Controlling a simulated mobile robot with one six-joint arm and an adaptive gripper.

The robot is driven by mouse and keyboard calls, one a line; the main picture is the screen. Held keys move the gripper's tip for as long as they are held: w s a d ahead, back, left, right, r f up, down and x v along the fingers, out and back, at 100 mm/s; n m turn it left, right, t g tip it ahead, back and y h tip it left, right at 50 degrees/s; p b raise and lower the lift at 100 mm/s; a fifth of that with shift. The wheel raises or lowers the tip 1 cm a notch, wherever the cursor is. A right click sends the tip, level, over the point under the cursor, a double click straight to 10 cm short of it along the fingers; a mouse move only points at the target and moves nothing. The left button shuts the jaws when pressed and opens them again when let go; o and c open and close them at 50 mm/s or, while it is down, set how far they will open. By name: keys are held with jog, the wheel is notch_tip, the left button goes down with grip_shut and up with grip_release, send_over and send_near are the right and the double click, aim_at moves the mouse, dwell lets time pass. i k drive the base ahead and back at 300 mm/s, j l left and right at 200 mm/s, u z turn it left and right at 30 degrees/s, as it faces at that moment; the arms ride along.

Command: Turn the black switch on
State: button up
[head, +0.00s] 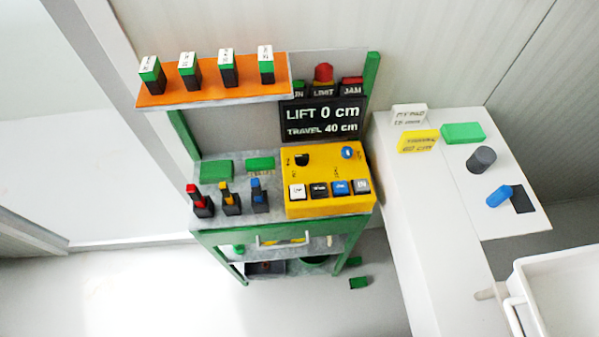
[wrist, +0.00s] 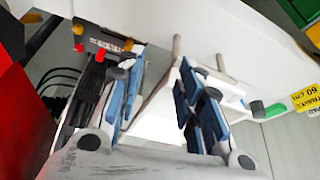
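The yellow control box (head: 330,207) sits on the right of the green-framed bench in the head view. A small black switch (head: 302,159) is on its upper left face, beside a blue round knob (head: 347,152). A black button (head: 319,190) is in the front row, between white and blue ones. The picture is too small to tell the switch's position. My gripper (wrist: 162,78) shows only in the wrist view, with its two blue-and-grey fingers spread and nothing between them. The control box is not clearly seen there, and my gripper is not in the head view.
An orange shelf (head: 213,82) with several green-topped blocks overhangs the bench's left. Red, yellow and blue levers (head: 231,198) stand left of the box. A black display (head: 322,120) reads LIFT 0 cm, TRAVEL 40 cm. A white table (head: 420,210) stands right; a white bin (head: 565,285) is lower right.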

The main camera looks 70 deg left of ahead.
aim_at(301, 160)
jog(key=u, duration=2.4)
jog(key=i+j, duration=0.1)
jog(key=j, duration=0.35)
jog(key=i+j+z, duration=0.1)
jog(key=j, duration=0.35)
jog(key=i+j, duration=0.1)
jog(key=j, duration=0.35)
jog(key=i+j, duration=0.1)
jog(key=j, duration=0.35)
jog(key=i+l+u, duration=0.2)
jog(key=i+l, duration=0.1)
jog(key=l, duration=0.1)
